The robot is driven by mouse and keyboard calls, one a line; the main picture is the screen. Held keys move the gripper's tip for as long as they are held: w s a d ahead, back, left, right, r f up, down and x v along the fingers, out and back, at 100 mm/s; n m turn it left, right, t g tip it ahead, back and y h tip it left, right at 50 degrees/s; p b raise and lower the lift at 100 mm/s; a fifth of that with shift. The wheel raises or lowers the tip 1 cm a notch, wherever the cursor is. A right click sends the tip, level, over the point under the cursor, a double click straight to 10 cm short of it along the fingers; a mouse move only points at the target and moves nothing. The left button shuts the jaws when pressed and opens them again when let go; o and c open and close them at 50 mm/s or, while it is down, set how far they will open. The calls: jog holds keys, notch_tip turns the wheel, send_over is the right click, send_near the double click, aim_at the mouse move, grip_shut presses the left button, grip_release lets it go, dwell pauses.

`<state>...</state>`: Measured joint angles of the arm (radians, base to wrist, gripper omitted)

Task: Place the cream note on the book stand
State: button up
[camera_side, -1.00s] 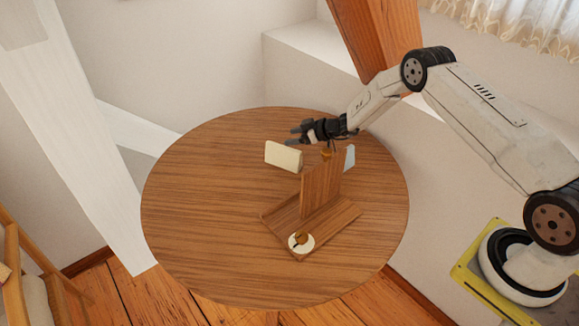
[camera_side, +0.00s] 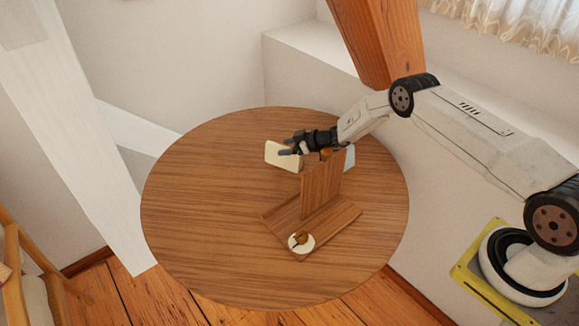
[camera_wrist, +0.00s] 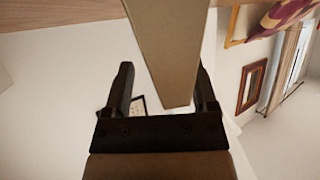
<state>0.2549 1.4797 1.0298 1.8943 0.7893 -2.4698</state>
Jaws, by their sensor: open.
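The cream note (camera_side: 277,156) stands as a small folded card towards the back of the round table. My gripper (camera_side: 290,145) is open at its right end, with the fingers reaching towards the card and partly covering it. In the wrist view a tan panel, which seems to be the cream note (camera_wrist: 170,50), runs between the two open fingers (camera_wrist: 162,90). I cannot tell whether either finger touches it. The wooden book stand (camera_side: 322,185) stands in front of my gripper, with an upright board and a flat base.
A round cream piece with a brown knob (camera_side: 301,242) is at the front of the stand's base. A pale blue card (camera_side: 349,157) stands behind the stand, partly hidden. The left side of the wooden table (camera_side: 200,210) is clear.

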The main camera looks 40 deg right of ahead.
jog(key=shift+w+a+f, duration=0.1)
jog(key=shift+w+a, duration=0.05)
jog(key=shift+w, duration=0.05)
jog(key=shift+c, duration=0.2)
grip_shut()
